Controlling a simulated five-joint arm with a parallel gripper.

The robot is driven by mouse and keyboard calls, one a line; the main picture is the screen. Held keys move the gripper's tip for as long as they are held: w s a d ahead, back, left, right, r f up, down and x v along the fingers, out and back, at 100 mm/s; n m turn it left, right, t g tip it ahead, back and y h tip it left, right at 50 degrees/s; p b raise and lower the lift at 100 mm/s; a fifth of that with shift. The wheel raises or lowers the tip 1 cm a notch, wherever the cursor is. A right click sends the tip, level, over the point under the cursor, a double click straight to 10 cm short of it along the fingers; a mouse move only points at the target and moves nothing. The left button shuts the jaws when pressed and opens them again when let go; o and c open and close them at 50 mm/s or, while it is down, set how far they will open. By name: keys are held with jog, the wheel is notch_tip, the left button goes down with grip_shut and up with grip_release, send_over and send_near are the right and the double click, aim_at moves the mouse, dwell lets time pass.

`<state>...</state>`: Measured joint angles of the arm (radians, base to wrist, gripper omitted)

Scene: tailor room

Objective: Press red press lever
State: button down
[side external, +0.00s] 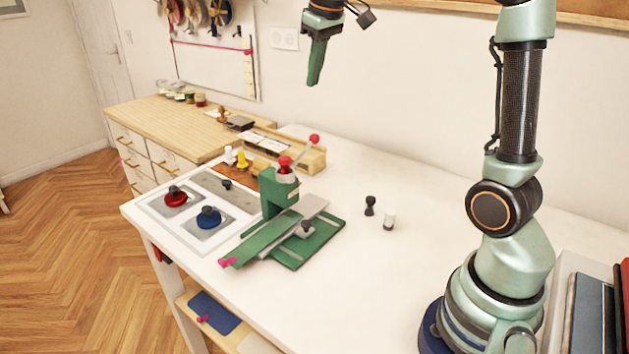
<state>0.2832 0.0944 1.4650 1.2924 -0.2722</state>
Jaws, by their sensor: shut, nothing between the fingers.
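A green hand press (278,197) stands on the white table, with a red cap (284,164) on top. A thin lever with a red ball knob (314,139) slants up to the right from the press head. A green plate with a pink tab (227,262) sticks out from the press toward the front left. My gripper (314,82) hangs in the air, above the red knob in the picture and apart from it. Its green fingers point down, shut and empty. The distance in depth between gripper and knob is hard to tell.
A dark stamp (370,205) and a white one (388,219) stand right of the press. Trays with a red-based (175,197) and a blue-based (209,217) piece lie left. A wooden rack (305,155) is behind the press. The table's right middle is clear.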

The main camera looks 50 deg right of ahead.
jog(key=g, duration=0.1)
send_over(314, 135)
jog(key=s, duration=0.2)
jog(key=shift+w+a+f, duration=0.1)
jog(key=shift+a+f, duration=0.1)
jog(key=shift+f, duration=0.25)
jog(key=shift+f, duration=0.1)
jog(key=x, duration=0.8)
jog(key=a+x, duration=0.1)
jog(key=x, duration=0.3)
jog(key=shift+s+d+f, duration=0.1)
jog(key=shift+s+f, duration=0.15)
jog(key=shift+f, duration=0.65)
